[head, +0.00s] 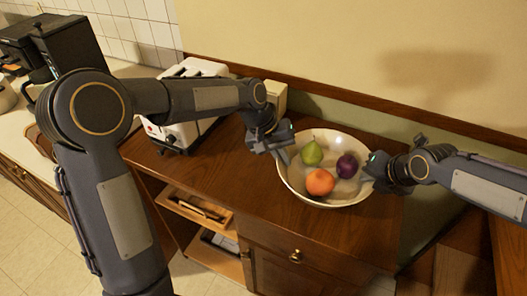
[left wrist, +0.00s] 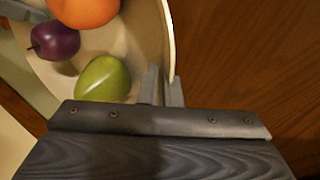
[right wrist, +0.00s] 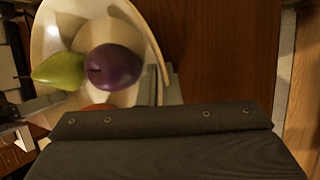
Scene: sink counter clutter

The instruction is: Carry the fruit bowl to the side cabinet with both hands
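The cream fruit bowl (head: 335,198) is over the brown wooden top of the side cabinet (head: 225,185). I cannot tell whether its base touches the wood. It holds a green pear (head: 312,153), an orange (head: 320,182) and a purple plum (head: 347,166). My left gripper (head: 284,153) is at the bowl's left rim; in the left wrist view its fingers (left wrist: 162,88) straddle the rim, closed on it. My right gripper (head: 369,179) is at the right rim; in the right wrist view its fingers (right wrist: 160,85) pinch the rim. The bowl looks about level.
A white toaster (head: 185,125) stands at the back left of the cabinet top, with a small cream box (head: 275,96) near the wall. Open shelves (head: 200,212) and a knobbed drawer (head: 290,255) are in the cabinet front. The top in front of the toaster is clear.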

